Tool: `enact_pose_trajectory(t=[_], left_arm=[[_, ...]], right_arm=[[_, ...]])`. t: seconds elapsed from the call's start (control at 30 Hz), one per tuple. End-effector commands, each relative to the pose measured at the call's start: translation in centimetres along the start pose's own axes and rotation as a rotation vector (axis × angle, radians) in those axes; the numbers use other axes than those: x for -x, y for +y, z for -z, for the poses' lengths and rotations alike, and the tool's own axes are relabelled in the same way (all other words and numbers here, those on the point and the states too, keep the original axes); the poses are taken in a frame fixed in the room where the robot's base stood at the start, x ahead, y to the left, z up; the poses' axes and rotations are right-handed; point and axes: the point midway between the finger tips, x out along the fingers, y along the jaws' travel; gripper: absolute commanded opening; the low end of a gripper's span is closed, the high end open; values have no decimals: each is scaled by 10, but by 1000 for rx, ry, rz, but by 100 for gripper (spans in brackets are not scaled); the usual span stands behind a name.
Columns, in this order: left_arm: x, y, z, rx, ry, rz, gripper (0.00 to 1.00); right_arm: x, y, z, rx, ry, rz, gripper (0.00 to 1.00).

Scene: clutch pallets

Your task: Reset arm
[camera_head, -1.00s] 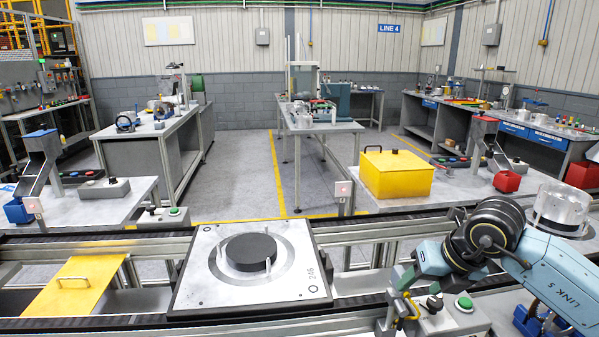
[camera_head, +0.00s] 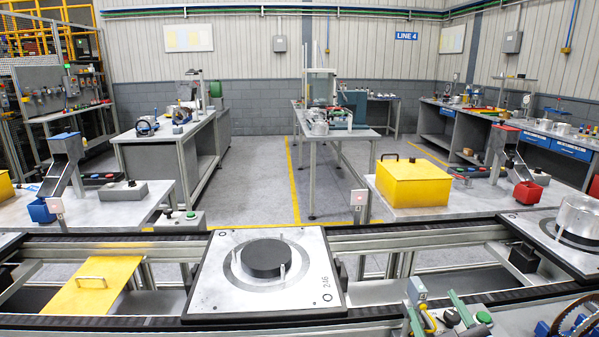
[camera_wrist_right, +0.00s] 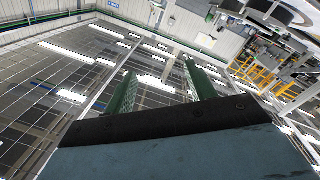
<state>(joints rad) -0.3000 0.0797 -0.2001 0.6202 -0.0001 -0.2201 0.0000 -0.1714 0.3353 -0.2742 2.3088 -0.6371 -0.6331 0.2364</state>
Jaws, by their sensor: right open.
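My right gripper (camera_head: 432,303) shows low at the right of the head view, in front of the conveyor. Its two green fingers stand apart, with nothing seen between them. In the right wrist view the same open fingers (camera_wrist_right: 158,72) point up towards the ceiling lights and rafters. A light metal pallet (camera_head: 215,292) marked 246 lies on the conveyor, with a black round disc (camera_head: 266,257) between upright pins at its middle. The gripper is apart from it, to the right. My left gripper is not in view.
A second pallet (camera_head: 524,227) at the right carries a silver round housing (camera_head: 580,218). A yellow box (camera_head: 411,183) stands on the table behind the conveyor. A yellow plate with a handle (camera_head: 92,287) lies at the left.

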Motion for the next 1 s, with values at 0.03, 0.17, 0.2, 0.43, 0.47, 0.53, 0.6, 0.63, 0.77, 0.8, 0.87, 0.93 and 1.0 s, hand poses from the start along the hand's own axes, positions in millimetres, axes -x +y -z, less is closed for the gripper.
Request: enact_pose_trajectory(t=[0.03,0.17,0.2,0.43,0.47,0.53,0.6,0.63,0.77,0.8,0.87,0.93,1.0], left_arm=[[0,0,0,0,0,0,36],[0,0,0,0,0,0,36],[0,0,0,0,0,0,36],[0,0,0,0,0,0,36],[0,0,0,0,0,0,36],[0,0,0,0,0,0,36],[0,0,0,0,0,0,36],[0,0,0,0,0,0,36],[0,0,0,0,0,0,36],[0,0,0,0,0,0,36],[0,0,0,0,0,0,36],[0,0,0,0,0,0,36],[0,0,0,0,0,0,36]], right_arm=[[14,-7,-30,-59,-144,21,55],[62,-33,-97,-175,-499,112,55],[79,-41,-112,-202,-592,147,55],[170,-82,-158,-301,-988,350,55],[181,-86,-160,-310,-1029,376,55],[207,-96,-165,-329,-1120,440,55],[233,-104,-166,-348,-1204,507,55],[237,-108,-170,-350,-1225,523,55],[226,-128,-200,-341,-1228,520,55],[225,-134,-209,-340,-1232,522,55],[224,-144,-223,-338,-1239,524,55],[223,-156,-241,-336,-1246,528,55],[224,-170,-262,-333,-1256,532,55]])
